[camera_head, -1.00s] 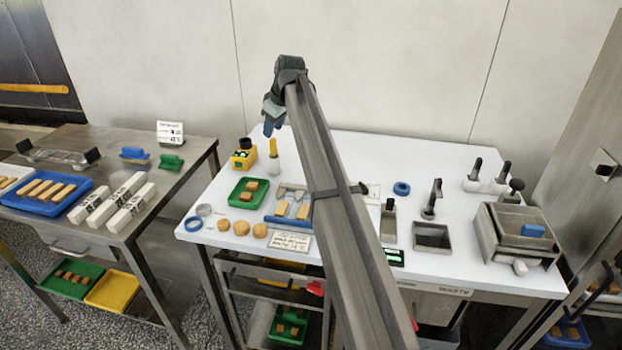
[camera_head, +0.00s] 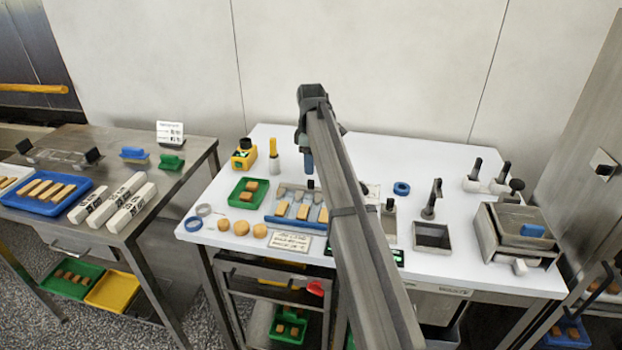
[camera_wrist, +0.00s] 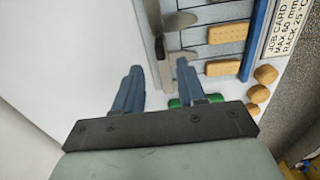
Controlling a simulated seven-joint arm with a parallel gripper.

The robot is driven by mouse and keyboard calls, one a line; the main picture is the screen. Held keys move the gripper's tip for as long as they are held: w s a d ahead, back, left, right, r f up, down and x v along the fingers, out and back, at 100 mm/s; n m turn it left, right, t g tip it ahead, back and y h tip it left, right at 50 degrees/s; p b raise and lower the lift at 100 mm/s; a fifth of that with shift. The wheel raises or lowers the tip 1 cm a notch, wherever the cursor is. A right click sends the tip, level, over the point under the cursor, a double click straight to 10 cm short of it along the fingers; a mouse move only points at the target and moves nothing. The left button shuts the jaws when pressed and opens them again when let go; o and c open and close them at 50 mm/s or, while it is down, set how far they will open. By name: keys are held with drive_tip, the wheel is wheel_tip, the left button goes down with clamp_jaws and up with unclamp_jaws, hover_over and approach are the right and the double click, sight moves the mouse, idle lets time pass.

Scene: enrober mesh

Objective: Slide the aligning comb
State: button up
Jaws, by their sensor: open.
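The aligning comb looks like the grey metal bar (camera_wrist: 150,25) with rounded paddles in the wrist view. A small dark upright knob (camera_wrist: 160,45) stands on it, and the knob also shows in the head view (camera_head: 311,184). Tan bars (camera_wrist: 228,33) lie in lanes between the paddles and a blue rail (camera_wrist: 254,40). The same bars show in the head view (camera_head: 303,212). My gripper (camera_wrist: 160,68) is open and empty, its two blue fingers spread on either side of the knob's line. In the head view my gripper (camera_head: 308,165) is above the comb; contact cannot be told.
A green tray (camera_head: 240,199) with tan pieces, round biscuits (camera_head: 242,228) and a job card (camera_head: 290,241) lie left and in front. A yellow-handled tool (camera_head: 274,150) stands behind.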

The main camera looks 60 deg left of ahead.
sight(311, 180)
drive_tip(key=shift+f, duration=3.05)
clamp_jaws()
